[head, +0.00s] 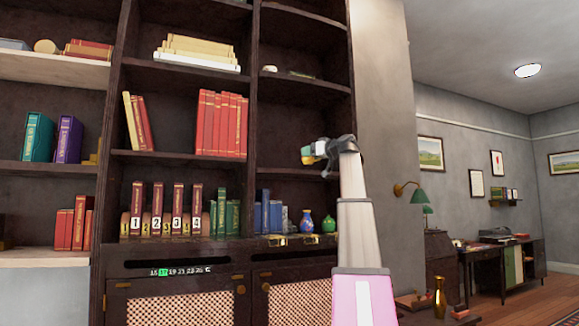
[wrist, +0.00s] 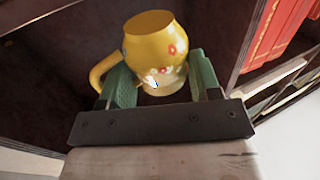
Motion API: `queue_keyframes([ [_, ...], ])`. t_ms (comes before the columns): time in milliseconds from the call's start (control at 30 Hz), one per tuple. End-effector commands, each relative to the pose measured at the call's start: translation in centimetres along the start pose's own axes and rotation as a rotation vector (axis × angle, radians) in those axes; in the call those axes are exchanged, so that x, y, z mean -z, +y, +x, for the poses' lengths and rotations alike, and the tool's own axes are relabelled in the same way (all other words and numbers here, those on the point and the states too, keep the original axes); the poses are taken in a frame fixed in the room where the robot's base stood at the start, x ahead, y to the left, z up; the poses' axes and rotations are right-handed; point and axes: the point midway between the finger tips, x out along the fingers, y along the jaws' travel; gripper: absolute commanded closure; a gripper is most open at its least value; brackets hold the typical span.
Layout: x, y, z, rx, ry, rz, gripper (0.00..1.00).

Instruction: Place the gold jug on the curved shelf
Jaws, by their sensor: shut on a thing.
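My gripper (head: 314,153) is shut on the gold jug (wrist: 155,48), a yellow jug with red and white flowers. In the wrist view the green fingers (wrist: 158,88) are on either side of its lower body, and its handle sticks out to the left. In the head view the jug (head: 307,150) is small and partly hidden by my gripper. It is in front of the right-hand bay of the dark bookcase, near the level of a shelf with a curved front (head: 275,156). I cannot tell whether the jug touches that shelf.
Red books (head: 222,123) stand on the shelf to the left. A small pale object (head: 270,69) is on the shelf above. A blue vase (head: 307,222) and a green vase (head: 328,222) stand below. A tall gold vase (head: 440,290) is at the lower right.

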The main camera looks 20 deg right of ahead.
Motion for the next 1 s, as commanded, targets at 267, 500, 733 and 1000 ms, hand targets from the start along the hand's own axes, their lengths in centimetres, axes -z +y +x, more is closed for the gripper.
queue_keyframes([
  [267,0.1,0.1,6.7,0.002,0.0,0.0,0.68],
  [500,0.0,0.1,9.8,0.0,0.001,0.0,0.68],
  [733,0.0,0.1,11.2,0.001,0.0,0.0,0.68],
  [1000,-1.3,-0.1,13.8,0.0,0.0,0.0,0.68],
])
